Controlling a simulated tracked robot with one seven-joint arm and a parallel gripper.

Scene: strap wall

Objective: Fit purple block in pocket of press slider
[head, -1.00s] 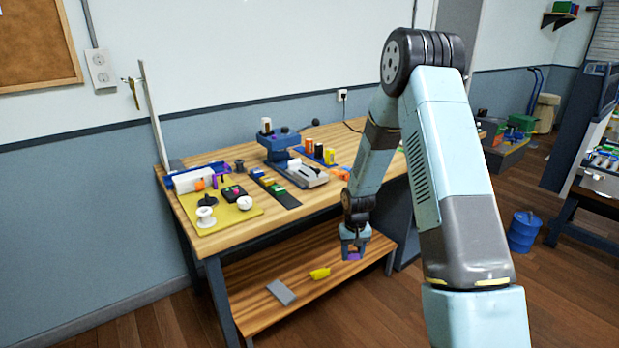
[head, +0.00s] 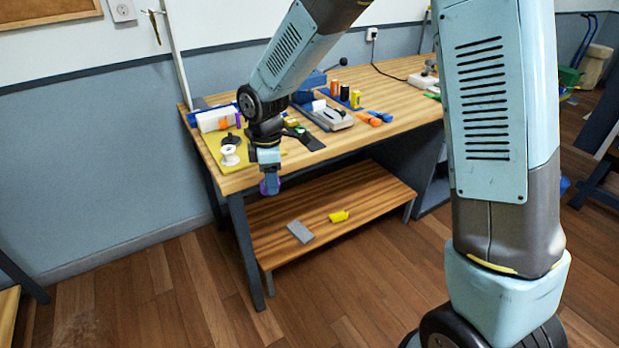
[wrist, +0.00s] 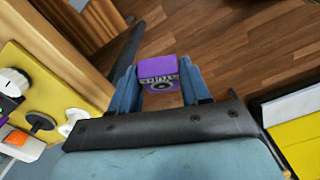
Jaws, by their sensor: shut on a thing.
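My gripper (head: 270,184) hangs in front of the workbench's front edge, left of the press. It is shut on the purple block (head: 263,187). In the wrist view the purple block (wrist: 158,68) sits between the two blue fingers (wrist: 160,90), with dark markings on its face. The blue press (head: 308,88) stands on the bench, behind and right of my gripper. Its grey base (head: 335,121) with a pale slider part faces forward. The slider's pocket is too small to make out. The press is not seen in the wrist view.
A lower shelf (head: 370,194) holds a grey plate (head: 300,231) and a yellow piece (head: 339,216).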

